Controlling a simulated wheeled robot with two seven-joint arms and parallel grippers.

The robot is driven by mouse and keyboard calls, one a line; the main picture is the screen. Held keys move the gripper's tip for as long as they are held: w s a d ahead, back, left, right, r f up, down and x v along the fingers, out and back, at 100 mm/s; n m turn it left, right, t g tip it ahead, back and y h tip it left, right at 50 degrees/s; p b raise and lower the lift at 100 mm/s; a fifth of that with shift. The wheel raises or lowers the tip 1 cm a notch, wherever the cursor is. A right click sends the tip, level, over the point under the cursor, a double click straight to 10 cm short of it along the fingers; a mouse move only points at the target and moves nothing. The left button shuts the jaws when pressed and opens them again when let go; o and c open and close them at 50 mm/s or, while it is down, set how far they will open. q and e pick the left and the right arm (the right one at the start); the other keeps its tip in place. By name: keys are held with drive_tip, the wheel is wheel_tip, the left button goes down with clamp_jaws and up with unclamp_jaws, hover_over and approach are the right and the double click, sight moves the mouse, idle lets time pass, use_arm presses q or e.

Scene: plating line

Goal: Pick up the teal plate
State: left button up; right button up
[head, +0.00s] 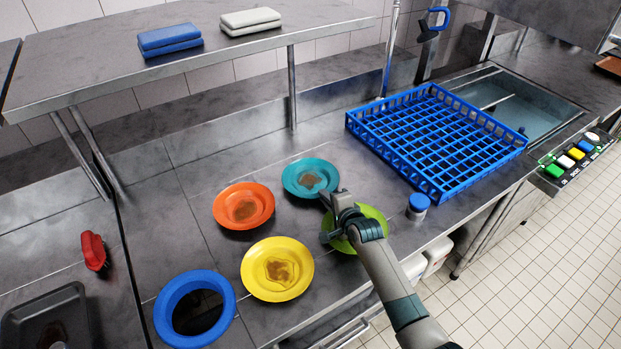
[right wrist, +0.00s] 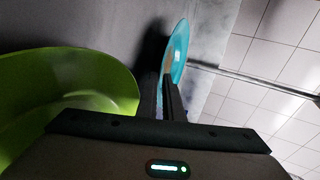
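The teal plate (head: 310,178) lies on the steel counter with a brown smear in its middle. My right gripper (head: 328,198) is at its near right rim, low over the counter. In the right wrist view the teal plate (right wrist: 180,52) shows edge-on at the fingertips (right wrist: 164,88). The fingers are close together, with part of the rim at or between them; whether they press on it I cannot tell. My left gripper is not in view.
A green plate (head: 373,216) is partly under my right gripper. An orange plate (head: 243,206) and a yellow plate (head: 277,269) lie nearby. A blue rack (head: 437,194) stands to the right, beside a blue-capped jar (head: 418,206). A blue ring (head: 164,322) is at front left.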

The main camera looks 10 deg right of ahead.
drive_tip(key=shift+f, duration=0.1)
idle(0.4)
clamp_jaws()
drive_tip(key=shift+w, duration=0.1)
drive_tip(key=shift+r+b, duration=0.35)
drive_tip(key=shift+r, duration=0.35)
drive_tip(key=r, duration=0.1)
drive_tip(key=r+b, duration=0.1)
drive_tip(key=r, duration=0.1)
drive_tip(key=shift+s+d, duration=0.2)
drive_tip(key=shift+d, duration=0.1)
drive_tip(key=s+d+r+b, duration=0.4)
drive_tip(key=s+d+r, duration=0.2)
drive_tip(key=s+d, duration=0.1)
drive_tip(key=shift+d+r, duration=0.4)
drive_tip(key=shift+d, duration=0.4)
